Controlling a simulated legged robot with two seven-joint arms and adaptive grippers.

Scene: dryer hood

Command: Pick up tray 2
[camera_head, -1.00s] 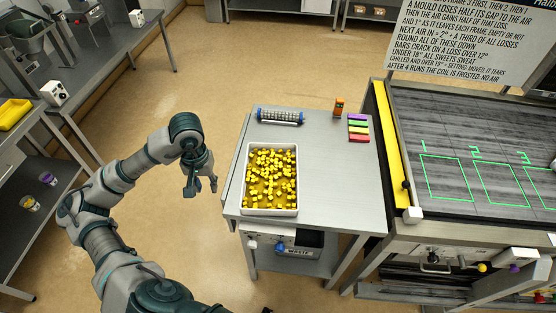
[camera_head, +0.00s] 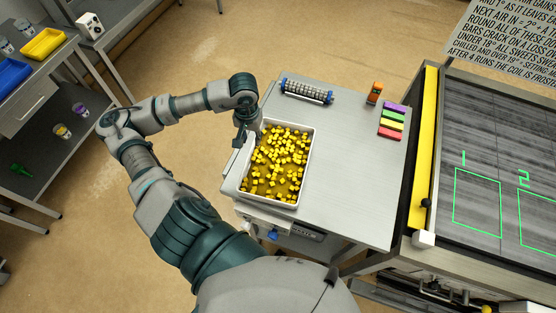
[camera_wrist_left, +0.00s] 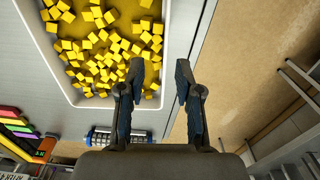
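A white tray (camera_head: 309,150) filled with yellow cubes (camera_head: 275,160) sits on the left side of the steel table; I see no number on it. My left gripper (camera_head: 243,140) is at the tray's left long side, near its far end. In the left wrist view, the gripper (camera_wrist_left: 160,72) is open, its two fingers apart. The tray's white side wall (camera_wrist_left: 181,45) appears in line with the gap between them, one finger over the cube side, the other over the outer side. I cannot tell whether they touch it. My right gripper is not in view.
The steel table (camera_head: 345,165) also holds a blue-ended roller (camera_head: 307,91), an orange device (camera_head: 374,93) and several coloured bars (camera_head: 392,121). A dark slab with green outlined squares (camera_head: 478,203) stands at right. Shelving (camera_head: 65,125) stands at left, with open floor between.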

